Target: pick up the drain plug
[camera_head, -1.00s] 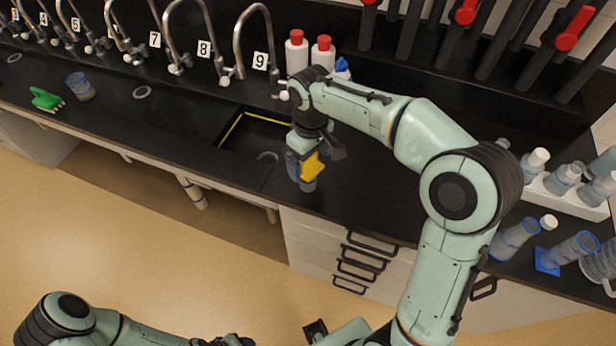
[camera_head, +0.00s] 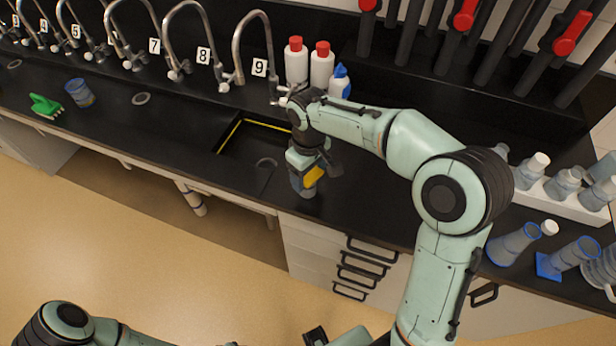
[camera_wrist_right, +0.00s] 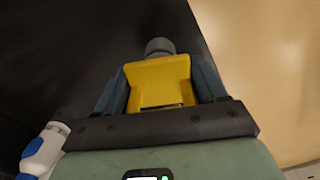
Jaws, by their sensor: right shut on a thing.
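My right gripper (camera_head: 305,178) hangs over the front of the black counter, just right of the sink, pointing down. In the right wrist view its two blue-grey fingers are shut on a yellow block (camera_wrist_right: 160,82) with a round grey end (camera_wrist_right: 160,46) beyond it. This piece appears to be the drain plug. In the head view its yellow part (camera_head: 313,178) shows beside a finger, and the rest is mostly hidden. I cannot tell whether its lower end touches the counter.
The open sink (camera_head: 252,145) lies left of the right gripper. Numbered taps stand behind. A green brush (camera_head: 45,105) and a blue beaker (camera_head: 80,92) are left. Glassware (camera_head: 515,243) stands right.

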